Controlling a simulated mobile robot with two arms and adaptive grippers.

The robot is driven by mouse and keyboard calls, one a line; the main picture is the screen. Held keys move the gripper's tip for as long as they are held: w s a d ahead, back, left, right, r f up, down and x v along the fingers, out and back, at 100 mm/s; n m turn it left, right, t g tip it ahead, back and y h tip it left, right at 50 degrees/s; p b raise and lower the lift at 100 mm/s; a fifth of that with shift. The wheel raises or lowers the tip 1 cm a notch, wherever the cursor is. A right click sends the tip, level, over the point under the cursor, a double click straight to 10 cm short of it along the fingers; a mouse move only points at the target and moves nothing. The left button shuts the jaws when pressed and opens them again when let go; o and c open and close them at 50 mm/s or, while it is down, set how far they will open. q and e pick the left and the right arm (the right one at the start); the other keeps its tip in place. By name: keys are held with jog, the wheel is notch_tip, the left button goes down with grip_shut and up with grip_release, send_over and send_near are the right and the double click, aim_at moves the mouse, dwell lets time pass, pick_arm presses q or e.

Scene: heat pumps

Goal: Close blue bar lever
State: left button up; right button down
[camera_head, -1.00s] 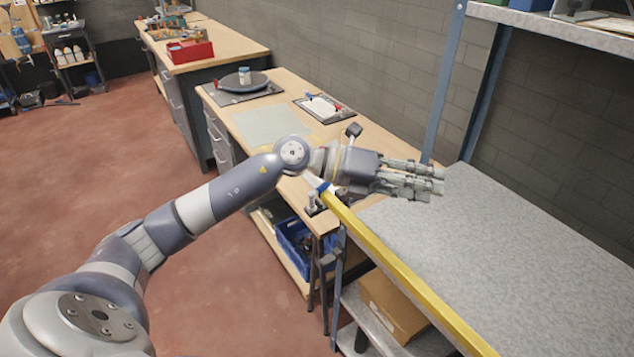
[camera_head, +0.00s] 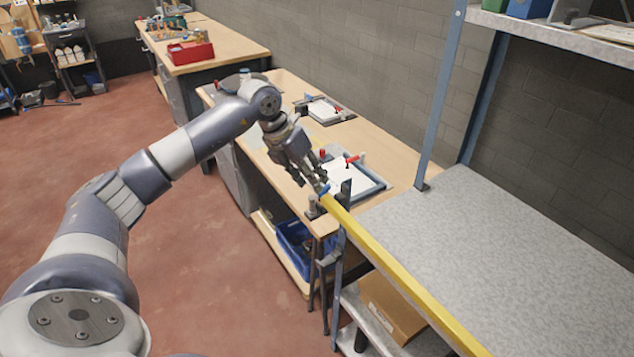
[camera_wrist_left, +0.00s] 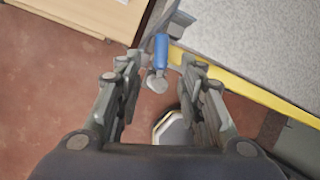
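The blue lever (camera_head: 323,189) sits at the far end of the long yellow bar (camera_head: 395,268), by the corner of the wooden bench. In the left wrist view the blue lever (camera_wrist_left: 161,50) lies between the fingers, with a round metal knob (camera_wrist_left: 157,83) below it. My left gripper (camera_head: 314,184) points down at the lever. Its fingers are apart in the wrist view (camera_wrist_left: 160,66), with gaps on both sides of the lever; I see no clear contact. The fingers partly hide the lever in the head view. My right gripper is not in view.
A grey speckled shelf surface (camera_head: 510,255) lies right of the yellow bar, empty. A blue upright post (camera_head: 440,100) stands behind it. On the bench (camera_head: 385,150), a tray with red-handled clamps (camera_head: 352,180) is close to the gripper. A blue crate (camera_head: 292,240) sits below.

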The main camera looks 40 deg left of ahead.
pick_arm(q)
jog(key=shift+p+x, duration=0.5)
jog(key=shift+x, duration=1.75)
jog(key=shift+c, duration=0.5)
